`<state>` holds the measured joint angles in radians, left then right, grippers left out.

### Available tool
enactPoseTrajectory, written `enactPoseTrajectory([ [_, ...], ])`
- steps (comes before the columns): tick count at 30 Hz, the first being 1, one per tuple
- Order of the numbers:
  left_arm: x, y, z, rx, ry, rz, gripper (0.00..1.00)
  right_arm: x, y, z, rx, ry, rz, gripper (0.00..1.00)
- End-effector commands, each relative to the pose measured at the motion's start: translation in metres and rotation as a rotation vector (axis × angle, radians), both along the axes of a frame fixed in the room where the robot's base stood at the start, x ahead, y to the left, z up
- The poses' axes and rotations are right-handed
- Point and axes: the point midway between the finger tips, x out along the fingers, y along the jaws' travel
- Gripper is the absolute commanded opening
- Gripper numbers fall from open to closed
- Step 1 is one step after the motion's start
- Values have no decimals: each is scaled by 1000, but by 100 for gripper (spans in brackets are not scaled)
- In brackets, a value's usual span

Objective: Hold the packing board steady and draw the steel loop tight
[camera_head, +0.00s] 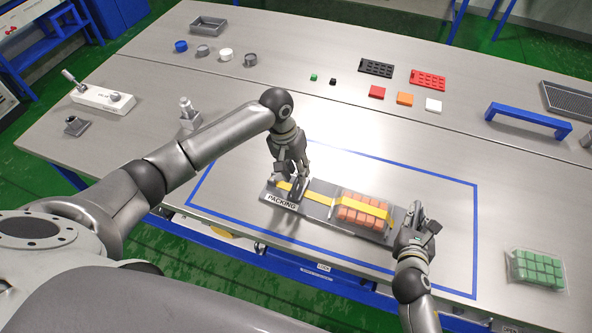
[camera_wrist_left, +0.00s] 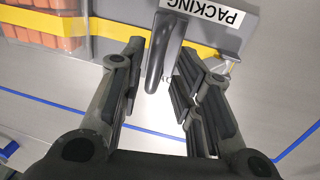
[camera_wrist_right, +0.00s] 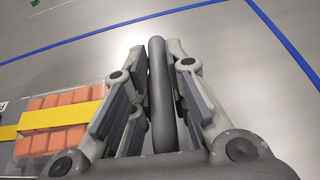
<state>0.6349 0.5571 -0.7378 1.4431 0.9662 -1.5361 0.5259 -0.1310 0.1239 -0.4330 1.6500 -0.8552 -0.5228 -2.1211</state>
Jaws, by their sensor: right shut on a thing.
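The grey packing board (camera_head: 315,211) lies on the table, with a PACKING label (camera_head: 281,201) at its left end. A yellow strap (camera_head: 320,190) runs along it over a clear pack of orange blocks (camera_head: 361,209). My left gripper (camera_head: 292,180) is open over the left end. In the left wrist view a dark rounded steel bar (camera_wrist_left: 163,50), perhaps the loop, stands between its spread fingers, beside the strap. My right gripper (camera_head: 418,222) is at the board's right end, shut on a grey upright bar (camera_wrist_right: 158,95), which looks like a handle. The bar's lower end is hidden.
Blue tape (camera_head: 400,163) outlines the work area around the board. A clear pack of green blocks (camera_head: 537,268) lies to the right, outside the tape. A blue bracket (camera_head: 528,119), small coloured blocks and a white lever box (camera_head: 102,98) stand farther back.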

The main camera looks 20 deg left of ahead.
Motion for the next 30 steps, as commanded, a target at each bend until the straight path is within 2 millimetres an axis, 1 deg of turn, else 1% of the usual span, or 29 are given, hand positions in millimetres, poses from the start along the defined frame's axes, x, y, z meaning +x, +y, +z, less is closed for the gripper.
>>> enactPoseTrajectory([
  [1, 0, 2, -1, 4, 1, 2, 34, 0, -3, 0, -4, 1, -5, 0],
  [8, 0, 1, -1, 3, 1, 2, 34, 0, -2, 0, -4, 0, -4, 0],
  [11, 0, 2, 2, 3, 0, 2, 34, 0, -2, 0, -4, 0, -4, 0],
  [14, 1, 4, 12, 2, -3, 3, 34, 0, -2, 0, -2, 0, -3, 0],
  [21, 0, 11, 50, 2, -4, 2, 34, 0, -1, 0, -2, -1, -2, 0],
  [24, 0, 14, 62, 1, -1, 1, 34, 0, -1, 0, -2, -1, -1, 0],
  [27, 0, 15, 72, 0, -1, 2, 34, 0, -1, 0, -2, -1, -1, 0],
  [30, 0, 16, 77, 1, -1, 2, 34, 0, -1, 0, -1, -1, -1, 0],
])
